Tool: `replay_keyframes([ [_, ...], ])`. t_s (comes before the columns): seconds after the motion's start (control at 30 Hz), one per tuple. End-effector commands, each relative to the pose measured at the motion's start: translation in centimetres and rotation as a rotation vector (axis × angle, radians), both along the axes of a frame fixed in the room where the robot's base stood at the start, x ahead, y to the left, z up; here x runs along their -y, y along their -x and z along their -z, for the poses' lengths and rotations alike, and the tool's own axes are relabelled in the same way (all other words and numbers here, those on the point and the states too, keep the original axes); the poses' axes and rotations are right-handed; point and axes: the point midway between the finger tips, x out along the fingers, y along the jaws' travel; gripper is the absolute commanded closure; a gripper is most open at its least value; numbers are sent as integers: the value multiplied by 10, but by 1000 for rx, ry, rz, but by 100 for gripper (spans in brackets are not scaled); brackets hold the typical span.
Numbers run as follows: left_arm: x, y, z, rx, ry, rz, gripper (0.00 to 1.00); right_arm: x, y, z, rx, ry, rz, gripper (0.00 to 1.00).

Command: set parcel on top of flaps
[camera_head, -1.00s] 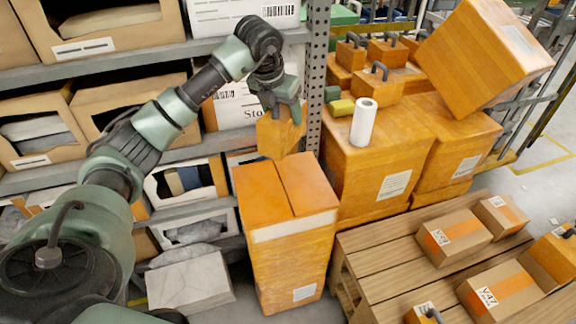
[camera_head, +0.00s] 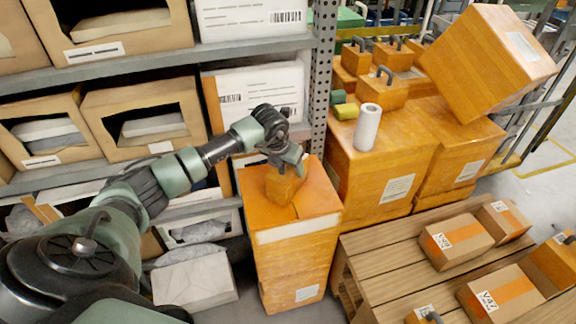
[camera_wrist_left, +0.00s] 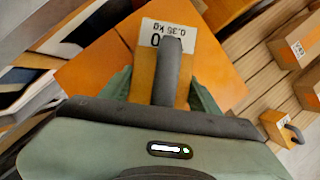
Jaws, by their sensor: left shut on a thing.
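The parcel (camera_head: 284,187) is a small orange box with a dark handle and a white weight label, which shows in the left wrist view (camera_wrist_left: 146,62). My left gripper (camera_head: 285,168) is shut on it. The parcel is at the top of the tall orange carton, over its closed flaps (camera_head: 316,189). The flaps also show around the parcel in the left wrist view (camera_wrist_left: 92,72). I cannot tell whether the parcel touches them. My right gripper is not in view.
Shelving with open cartons (camera_head: 145,117) stands at the left, with a perforated post (camera_head: 322,75) behind the tall carton. Large orange boxes with a white roll (camera_head: 367,126) on top stand to the right. A wooden pallet (camera_head: 395,262) holds several small parcels.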

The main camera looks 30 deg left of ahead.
Motion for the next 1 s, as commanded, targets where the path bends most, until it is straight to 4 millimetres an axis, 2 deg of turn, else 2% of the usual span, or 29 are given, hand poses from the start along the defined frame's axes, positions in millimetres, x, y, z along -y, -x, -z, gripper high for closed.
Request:
replay_keyframes([
  [0.17,0,0,0,2,0,0,98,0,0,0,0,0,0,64],
  [0.2,0,0,1,-1,0,0,33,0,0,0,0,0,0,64],
  [0.27,0,0,1,-1,0,0,17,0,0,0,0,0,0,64],
  [0.67,0,1,-5,2,-1,1,17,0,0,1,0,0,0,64],
  [0.77,0,6,-17,3,0,0,17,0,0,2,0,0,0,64],
  [1.0,1,25,-63,5,-2,1,17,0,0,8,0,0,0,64],
])
